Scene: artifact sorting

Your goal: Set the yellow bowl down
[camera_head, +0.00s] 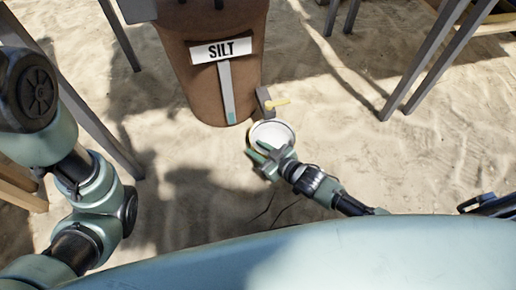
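The bowl (273,132) is round, with a pale, nearly white inside and a thin yellowish rim. The fingers hide part of the near side. I cannot tell whether the bowl's underside touches the sand. My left arm comes in at the left; its gripper is out of view.
Sand with patches of shadow lies below. Grey legs (424,62) of a stand rise at the upper right, and another grey leg (100,135) runs down at the left. Wooden beams (22,190) show at the left edge. Open sand (440,160) lies right of the bowl.

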